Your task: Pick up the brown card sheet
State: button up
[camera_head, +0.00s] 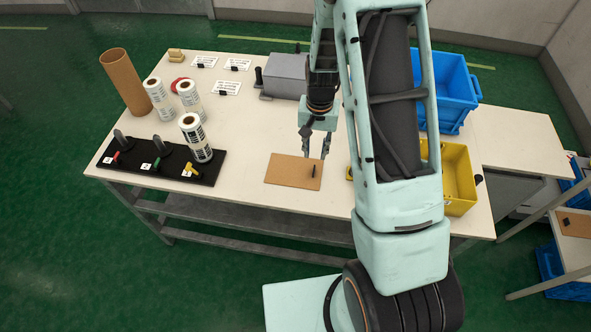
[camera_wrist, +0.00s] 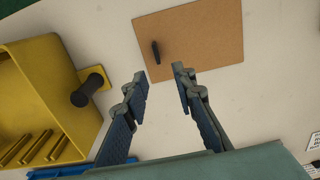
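The brown card sheet (camera_head: 286,173) lies flat on the white table near its front edge, with a small dark upright piece (camera_head: 313,171) on its right part. In the wrist view the sheet (camera_wrist: 205,35) is at the top, with the dark piece (camera_wrist: 156,52) near its left edge. My gripper (camera_head: 315,158) is above the table at the sheet's back right side. Its two fingers are apart with nothing between them; in the wrist view the fingertips (camera_wrist: 160,82) are just short of the sheet's near edge.
A yellow bin (camera_head: 457,175) and a blue crate (camera_head: 452,95) stand to the right. A grey box (camera_head: 285,76) is behind. White rolls (camera_head: 196,138), a brown tube (camera_head: 125,80) and a black board (camera_head: 150,165) are on the left. The table around the sheet's left is clear.

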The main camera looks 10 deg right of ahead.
aim_at(315, 163)
jog(key=shift+s+f+p, duration=0.15)
jog(key=shift+f+p, duration=0.2)
jog(key=shift+f, duration=2.7)
jog(key=shift+c, duration=0.5)
grip_shut()
